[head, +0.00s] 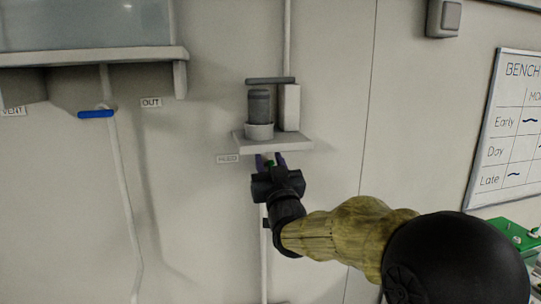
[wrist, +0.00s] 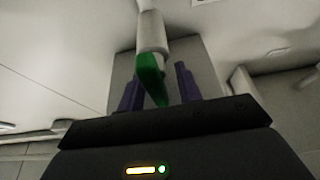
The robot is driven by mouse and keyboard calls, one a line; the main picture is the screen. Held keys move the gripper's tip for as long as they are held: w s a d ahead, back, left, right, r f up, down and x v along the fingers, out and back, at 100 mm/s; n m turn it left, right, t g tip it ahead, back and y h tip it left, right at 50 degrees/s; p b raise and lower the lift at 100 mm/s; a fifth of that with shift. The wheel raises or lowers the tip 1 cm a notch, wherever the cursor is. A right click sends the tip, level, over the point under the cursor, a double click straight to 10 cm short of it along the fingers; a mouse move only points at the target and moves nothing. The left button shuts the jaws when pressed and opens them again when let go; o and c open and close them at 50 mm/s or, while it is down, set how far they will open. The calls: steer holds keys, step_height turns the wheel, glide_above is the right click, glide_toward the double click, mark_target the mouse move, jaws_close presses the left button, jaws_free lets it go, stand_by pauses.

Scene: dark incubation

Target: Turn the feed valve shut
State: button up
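The feed valve's green handle (wrist: 150,72) sits at the end of a pale pipe (wrist: 151,33) in the wrist view. My gripper (head: 269,161) is just below the shelf. Its two purple fingers stand apart on either side of the handle in the wrist view (wrist: 157,82), with gaps visible, so it is open. My gripper body hides the rest of the valve in the head view.
The small shelf (head: 275,145) right above my gripper holds a grey-topped jar (head: 259,108) and a white block (head: 290,108). A whiteboard (head: 512,130) hangs at right.

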jaws_close()
